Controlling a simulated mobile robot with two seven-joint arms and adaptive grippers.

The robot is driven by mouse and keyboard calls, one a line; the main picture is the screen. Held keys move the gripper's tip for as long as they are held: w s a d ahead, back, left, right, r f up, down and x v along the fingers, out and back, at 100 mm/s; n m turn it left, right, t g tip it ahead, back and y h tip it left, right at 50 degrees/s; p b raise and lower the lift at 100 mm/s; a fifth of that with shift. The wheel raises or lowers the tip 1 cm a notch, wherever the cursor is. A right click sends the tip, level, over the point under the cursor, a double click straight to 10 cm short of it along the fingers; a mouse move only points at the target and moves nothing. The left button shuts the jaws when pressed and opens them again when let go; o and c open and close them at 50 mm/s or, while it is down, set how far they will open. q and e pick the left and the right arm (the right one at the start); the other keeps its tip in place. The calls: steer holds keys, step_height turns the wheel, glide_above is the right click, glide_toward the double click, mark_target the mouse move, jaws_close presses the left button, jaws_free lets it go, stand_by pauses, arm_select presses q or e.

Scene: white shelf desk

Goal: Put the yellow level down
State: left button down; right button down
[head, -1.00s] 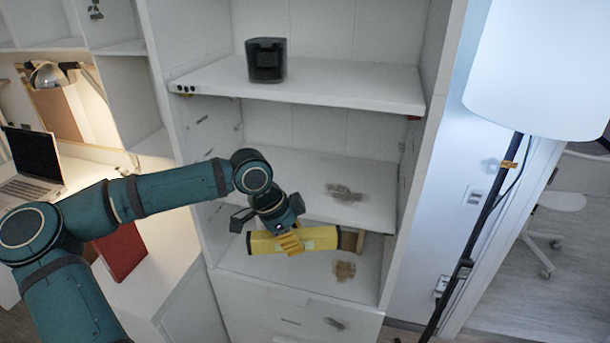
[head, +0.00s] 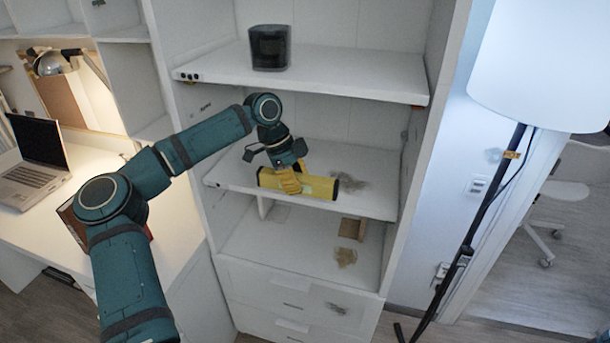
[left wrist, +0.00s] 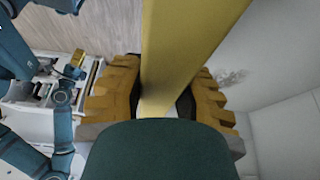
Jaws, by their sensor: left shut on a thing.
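The yellow level (head: 318,187) is a yellow bar with dark ends, held about lengthwise at the middle shelf (head: 375,198) of the white shelf unit. My left gripper (head: 289,181) is shut on it, left of the bar's middle. In the left wrist view the level (left wrist: 185,50) runs between the two yellow finger pads of my left gripper (left wrist: 160,105). Whether the level touches the shelf is hard to tell.
A dark container (head: 269,48) stands on the upper shelf (head: 340,76). A small wooden block (head: 351,228) is on the lower shelf. A laptop (head: 35,160) and lamp (head: 55,62) are on the desk at left. A floor lamp (head: 535,65) stands at right.

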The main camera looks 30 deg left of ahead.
arm_select(q)
steer(key=w, duration=0.2)
steer(key=w+a, duration=0.1)
steer(key=w, duration=0.3)
steer(key=shift+w+a, duration=0.3)
steer(key=shift+a, duration=0.05)
steer(key=shift+w+f+b, duration=0.1)
steer(key=shift+f+b, duration=0.2)
steer(key=shift+f, duration=1.45)
steer(key=shift+f, duration=0.2)
steer(key=c, duration=0.8)
jaws_free()
steer(key=shift+r, duration=0.1)
